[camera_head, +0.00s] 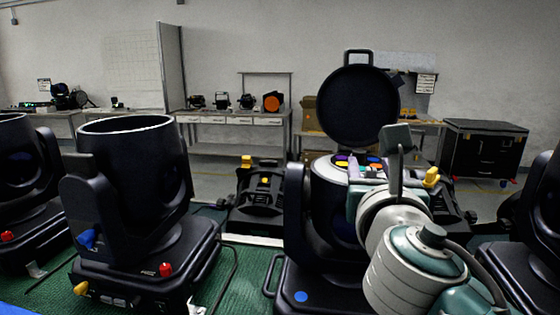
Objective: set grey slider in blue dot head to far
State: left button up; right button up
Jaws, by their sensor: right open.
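The blue dot head (318,195) is a black moving-head light at centre right. A blue dot (301,296) marks the front of its base. Its round black lid (358,105) stands raised behind the opening. Small coloured parts, yellow, blue and orange, show inside the open top. I cannot make out the grey slider among them. My right gripper (368,172) is open at the near right rim of this opening. My right wrist and arm hide much of the head's right side. My left gripper is not in view.
Another black head (135,180) with an open top stands to the left, with blue, red and yellow knobs. More heads stand at the far left and right edges. A black unit (258,198) lies behind on the green mat. Benches and a black case (480,150) line the back wall.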

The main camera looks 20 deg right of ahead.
jog(key=shift+w, duration=0.1)
grip_shut()
dwell(0.4)
dwell(1.0)
